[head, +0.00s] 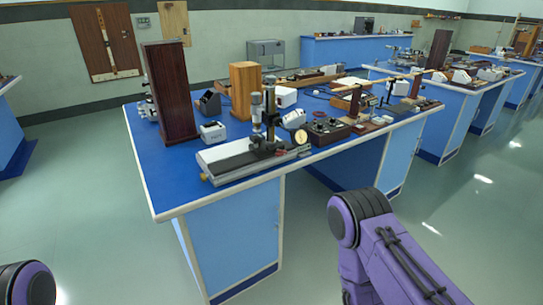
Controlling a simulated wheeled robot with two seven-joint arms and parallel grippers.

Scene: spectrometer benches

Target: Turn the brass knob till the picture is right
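A bench instrument (245,158) with a long grey bed and an upright microscope-like column (270,112) stands at the front of the nearest blue bench (165,192). A small brass-coloured end piece (204,177) shows at the left end of its bed; I cannot tell whether it is the brass knob. A round dial with a brass-coloured rim (301,137) is at its right end. No picture or lit screen can be made out. Neither of my grippers is in view; only purple links of my arms show at the lower left and lower right, apart from the bench.
A tall dark wooden block (170,92) and a lighter one (244,90) stand at the back left of the bench. A dark control box (328,131) and small instruments crowd its right side. Other benches (455,110) stand to the right. The green floor (110,245) is clear at left.

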